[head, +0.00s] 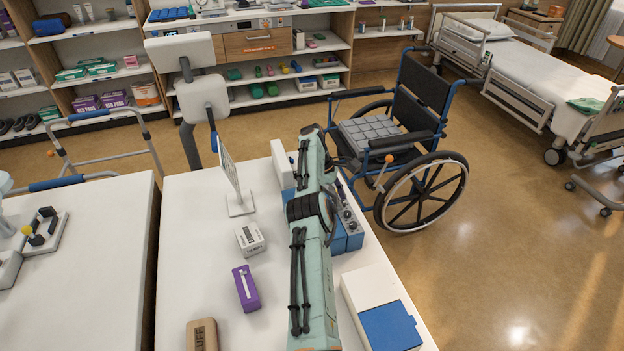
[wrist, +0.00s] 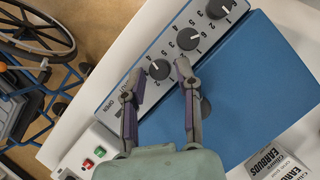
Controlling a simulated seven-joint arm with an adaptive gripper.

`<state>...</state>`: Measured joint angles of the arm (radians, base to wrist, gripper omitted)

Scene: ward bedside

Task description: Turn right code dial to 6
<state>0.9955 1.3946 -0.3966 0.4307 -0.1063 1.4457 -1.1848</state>
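In the wrist view a blue device (wrist: 255,85) has a grey sloped panel (wrist: 135,68) with a row of dark round dials and printed digits. One dial (wrist: 159,69) lies between and just beyond my fingertips. A middle dial (wrist: 187,39) and another dial (wrist: 218,8) run toward the top right. I cannot tell which is the right code dial, nor read the settings surely. My gripper (wrist: 158,82) is open, its fingers apart over the panel; contact is unclear.
A box with red and green buttons (wrist: 92,158) is near the panel, and an earbuds box (wrist: 280,165) at lower right. On the table stand a purple box (head: 246,288), a small white box (head: 250,239) and a blue-topped white case (head: 365,290). A wheelchair (head: 405,140) stands behind.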

